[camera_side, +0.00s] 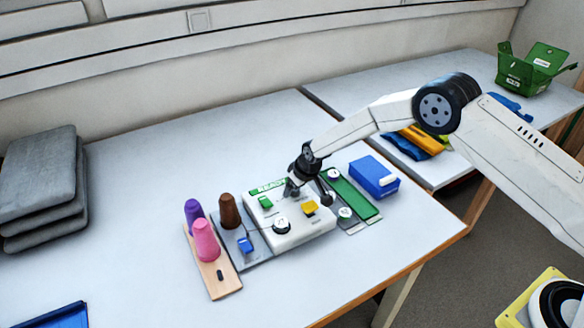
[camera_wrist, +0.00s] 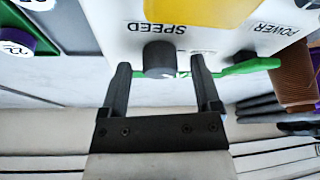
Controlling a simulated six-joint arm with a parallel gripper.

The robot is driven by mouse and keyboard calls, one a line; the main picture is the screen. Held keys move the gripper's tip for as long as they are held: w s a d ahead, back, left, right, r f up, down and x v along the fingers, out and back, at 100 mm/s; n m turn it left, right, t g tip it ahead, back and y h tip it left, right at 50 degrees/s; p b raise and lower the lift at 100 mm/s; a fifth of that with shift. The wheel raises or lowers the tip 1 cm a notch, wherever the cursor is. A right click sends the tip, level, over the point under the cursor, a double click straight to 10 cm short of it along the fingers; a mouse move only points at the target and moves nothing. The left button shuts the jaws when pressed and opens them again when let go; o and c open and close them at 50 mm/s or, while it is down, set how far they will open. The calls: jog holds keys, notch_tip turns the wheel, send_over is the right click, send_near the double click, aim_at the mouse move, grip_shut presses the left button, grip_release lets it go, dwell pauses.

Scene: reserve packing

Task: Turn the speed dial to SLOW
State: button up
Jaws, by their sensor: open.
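The white control box (camera_side: 318,225) stands on the table in the side view. In the wrist view the dark grey speed dial (camera_wrist: 159,58) sits by the upside-down SPEED label on the white panel (camera_wrist: 215,15). My gripper (camera_side: 292,190) is over the back part of the box. In the wrist view my gripper (camera_wrist: 160,70) is open, with one finger on each side of the dial and visible gaps between. I cannot tell how deep the fingertips reach. The dial's pointer and its SLOW mark are not readable. In the side view my gripper hides the dial.
A yellow part (camera_side: 310,208), a green part (camera_side: 265,202) and a black-and-white dial (camera_side: 282,226) are also on the box. Brown (camera_side: 229,211), purple (camera_side: 194,216) and pink (camera_side: 206,240) cones stand left. A blue box (camera_side: 373,178) lies right.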

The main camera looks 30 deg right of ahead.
jog(key=shift+f, duration=0.1)
grip_shut()
jog(key=shift+n+y, duration=0.3)
jog(key=shift+n, duration=0.6)
jog(key=shift+w+n+g+y, duration=0.1)
jog(key=shift+n+g+y, duration=0.5)
jog(key=shift+n, duration=1.3)
grip_release()
jog(key=shift+d, duration=0.1)
